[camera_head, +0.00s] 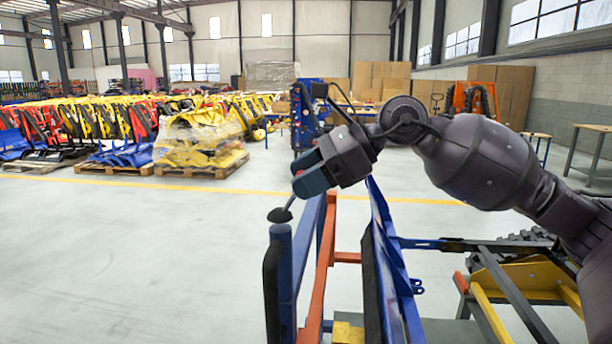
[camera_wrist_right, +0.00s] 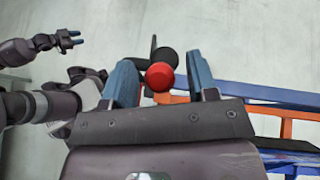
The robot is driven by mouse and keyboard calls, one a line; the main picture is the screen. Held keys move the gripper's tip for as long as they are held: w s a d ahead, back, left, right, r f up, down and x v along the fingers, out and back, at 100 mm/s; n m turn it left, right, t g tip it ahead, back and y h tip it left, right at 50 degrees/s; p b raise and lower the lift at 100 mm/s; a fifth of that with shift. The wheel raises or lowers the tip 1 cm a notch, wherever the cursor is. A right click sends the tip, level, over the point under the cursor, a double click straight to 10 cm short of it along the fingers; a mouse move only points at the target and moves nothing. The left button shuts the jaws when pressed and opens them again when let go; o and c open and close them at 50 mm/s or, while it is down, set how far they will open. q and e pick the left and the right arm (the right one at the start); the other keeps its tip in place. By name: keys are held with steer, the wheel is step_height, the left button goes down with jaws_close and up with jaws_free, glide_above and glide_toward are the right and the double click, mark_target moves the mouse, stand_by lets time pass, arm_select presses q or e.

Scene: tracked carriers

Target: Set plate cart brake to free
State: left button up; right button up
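My right gripper (camera_head: 308,173) is above the blue and orange frame of the cart (camera_head: 326,262) in the head view. In the right wrist view its two blue fingers are apart, with a red ball knob (camera_wrist_right: 159,77) and a black knob (camera_wrist_right: 167,56) showing between them; neither finger visibly grips them. In the head view a black knob on a short stem (camera_head: 280,215) stands at the top of the blue post, just below the fingertips. My left gripper (camera_wrist_right: 73,38) shows at the upper left of the wrist view, fingers apart and empty.
A blue panel (camera_head: 387,265) and a yellow and black tracked carrier (camera_head: 535,277) stand to the right of the post. Wrapped yellow parts on a pallet (camera_head: 203,143) stand farther back. The grey floor at left is clear.

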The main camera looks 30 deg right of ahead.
steer(key=p+v, duration=0.1)
steer(key=v, duration=0.9)
steer(key=shift+d+r, duration=0.2)
steer(key=shift+d, duration=0.1)
steer(key=shift+s+d, duration=0.1)
stand_by(0.4)
